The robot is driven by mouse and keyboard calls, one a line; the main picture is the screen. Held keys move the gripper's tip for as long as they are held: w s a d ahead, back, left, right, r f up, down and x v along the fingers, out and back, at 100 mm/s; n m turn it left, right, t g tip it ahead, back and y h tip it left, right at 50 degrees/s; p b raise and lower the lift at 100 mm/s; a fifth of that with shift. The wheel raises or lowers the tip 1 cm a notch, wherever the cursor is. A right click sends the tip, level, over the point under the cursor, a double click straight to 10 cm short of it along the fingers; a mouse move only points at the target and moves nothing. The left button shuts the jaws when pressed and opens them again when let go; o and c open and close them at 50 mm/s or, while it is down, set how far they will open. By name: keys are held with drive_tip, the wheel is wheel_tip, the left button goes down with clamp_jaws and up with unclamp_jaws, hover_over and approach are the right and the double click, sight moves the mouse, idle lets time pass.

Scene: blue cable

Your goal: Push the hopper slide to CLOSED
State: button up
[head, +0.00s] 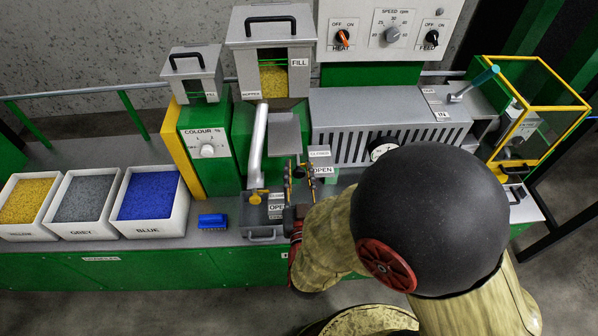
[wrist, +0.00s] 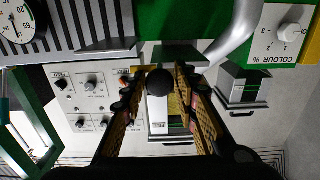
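The hopper (head: 272,55) stands at the back with a window of yellow pellets; it also shows upside down in the wrist view (wrist: 158,128). A grey plate (head: 284,133) juts out below it, probably part of the slide. A CLOSED label (head: 319,153) sits above an OPEN label (head: 321,170), just right of my gripper (head: 294,178). In the wrist view my gripper (wrist: 167,72) has its fingers apart, with a black ball knob (wrist: 158,82) between them. Contact with the knob cannot be told. My arm hides part of the area in the head view.
A curved silver pipe (head: 257,145) passes close left of my gripper. A vented grey housing (head: 390,118) with a gauge is to the right. A blue brush (head: 212,220) and pellet bins (head: 152,197) are left. A small grey drawer (head: 263,232) lies below.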

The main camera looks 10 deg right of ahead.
sight(297, 154)
drive_tip(key=c, duration=0.6)
clamp_jaws()
drive_tip(key=w+b, duration=0.1)
drive_tip(key=w, duration=0.4)
drive_tip(key=shift+w+d+f+b, duration=0.1)
drive_tip(key=shift+w+d+b, duration=0.05)
drive_tip(key=shift+w+b, duration=0.2)
drive_tip(key=shift+w, duration=0.3)
drive_tip(key=o, duration=1)
unclamp_jaws()
drive_tip(key=shift+c, duration=0.2)
drive_tip(key=s, duration=1.2)
drive_tip(key=shift+a, duration=0.25)
